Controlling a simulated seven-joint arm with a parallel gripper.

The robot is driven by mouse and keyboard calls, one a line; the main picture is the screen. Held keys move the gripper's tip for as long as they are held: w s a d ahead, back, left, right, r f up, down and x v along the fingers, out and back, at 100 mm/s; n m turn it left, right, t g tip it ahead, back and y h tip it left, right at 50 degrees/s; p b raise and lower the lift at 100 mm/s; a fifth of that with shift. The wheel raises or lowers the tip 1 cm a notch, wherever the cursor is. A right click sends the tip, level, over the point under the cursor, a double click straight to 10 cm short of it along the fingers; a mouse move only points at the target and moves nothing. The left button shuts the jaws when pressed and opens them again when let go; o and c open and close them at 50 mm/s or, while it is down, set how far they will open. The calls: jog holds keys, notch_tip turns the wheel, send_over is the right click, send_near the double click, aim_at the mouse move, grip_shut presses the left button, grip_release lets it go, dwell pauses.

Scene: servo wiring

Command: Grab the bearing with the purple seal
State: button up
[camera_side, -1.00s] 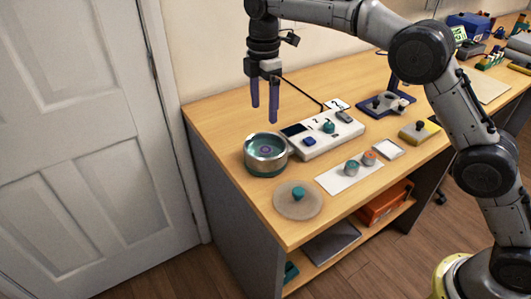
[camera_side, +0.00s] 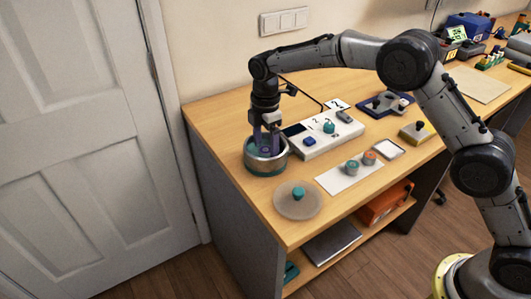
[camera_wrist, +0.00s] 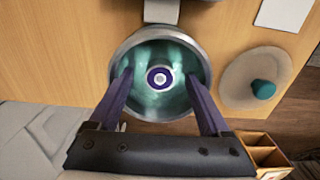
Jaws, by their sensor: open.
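The bearing with the purple seal (camera_wrist: 160,78) lies in the middle of a round metal bowl with a teal inside (camera_wrist: 160,113). In the side view the bowl (camera_side: 266,168) stands near the left end of the bench, and my fingers hide most of its inside. My gripper (camera_side: 266,149) points down into the bowl. In the wrist view my gripper (camera_wrist: 159,77) is open, with one purple-blue finger on each side of the bearing and a gap on both sides. I cannot tell how far the fingertips are above the bowl floor.
A clear round disc with a teal knob (camera_side: 298,194) lies in front of the bowl. A white control box (camera_side: 322,141) stands close behind and right. A white mat (camera_side: 335,181) with two small round parts (camera_side: 352,168) is further right. The bowl walls surround my fingers.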

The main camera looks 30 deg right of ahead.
jog(key=shift+f, duration=0.25)
grip_shut()
jog(key=shift+r, duration=0.1)
dwell(0.3)
